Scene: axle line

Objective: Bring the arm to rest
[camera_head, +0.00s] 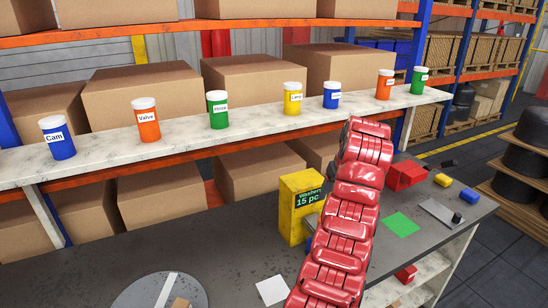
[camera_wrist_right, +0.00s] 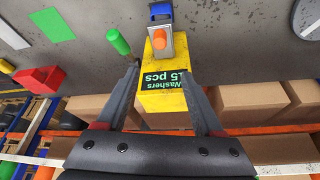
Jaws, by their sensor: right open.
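My right arm (camera_head: 345,215), red and segmented, rises through the middle of the head view and hides its own gripper there. In the right wrist view my right gripper (camera_wrist_right: 160,78) is open. Its two dark fingers stand apart on either side of the yellow washers box (camera_wrist_right: 165,100). I cannot tell whether they touch it. The box also shows in the head view (camera_head: 297,200), standing on the grey workbench (camera_head: 225,245), left of the arm. My left gripper is not in view.
A white shelf (camera_head: 180,138) behind the bench holds several labelled jars. A grey disc (camera_head: 190,290) lies front left. A green-handled item (camera_wrist_right: 118,42) is near the fingers.

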